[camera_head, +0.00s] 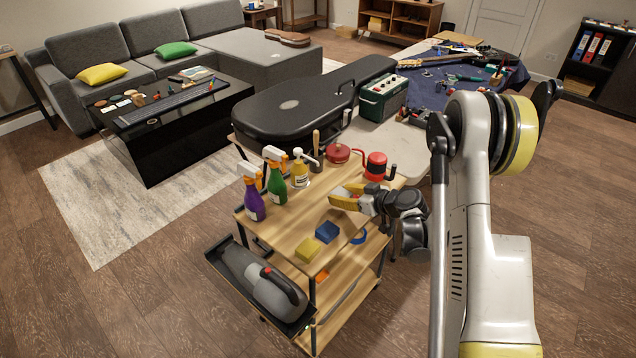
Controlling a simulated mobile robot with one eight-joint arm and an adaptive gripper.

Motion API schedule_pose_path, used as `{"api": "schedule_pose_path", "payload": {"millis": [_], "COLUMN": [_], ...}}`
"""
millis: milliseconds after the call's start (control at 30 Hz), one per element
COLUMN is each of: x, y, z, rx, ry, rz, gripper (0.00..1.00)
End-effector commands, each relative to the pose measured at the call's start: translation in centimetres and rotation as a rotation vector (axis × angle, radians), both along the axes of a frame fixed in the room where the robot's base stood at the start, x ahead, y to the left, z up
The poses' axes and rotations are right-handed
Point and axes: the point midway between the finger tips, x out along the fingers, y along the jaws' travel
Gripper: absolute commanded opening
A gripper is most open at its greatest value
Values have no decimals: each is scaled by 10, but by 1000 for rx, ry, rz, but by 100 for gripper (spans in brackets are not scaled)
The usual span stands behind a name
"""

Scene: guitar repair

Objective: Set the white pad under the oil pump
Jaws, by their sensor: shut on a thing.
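My gripper (347,197), with yellow fingers, is over the right part of the wooden cart top. It is shut on a small pale thing that looks like the white pad (355,188); the fingers hide most of it. A red can with a dark handle (376,164) stands just behind the gripper. A yellow bottle with a white pump head (300,172) stands further left. I cannot tell for certain which of these is the oil pump. No pad shows under any of them.
Purple (254,203) and green (277,185) spray bottles stand at the cart's left edge. A yellow sponge (308,249), a blue block (327,231) and a blue tape roll (358,236) lie in front. A black guitar case (290,108) lies behind. The cart's middle is clear.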

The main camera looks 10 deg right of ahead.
Motion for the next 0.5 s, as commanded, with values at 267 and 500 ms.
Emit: {"api": "schedule_pose_path", "payload": {"millis": [267,500], "x": [60,78], "y": [38,48], "z": [-8,-6], "rx": [-1,-1], "ry": [2,1], "rz": [2,0], "gripper": [27,27]}}
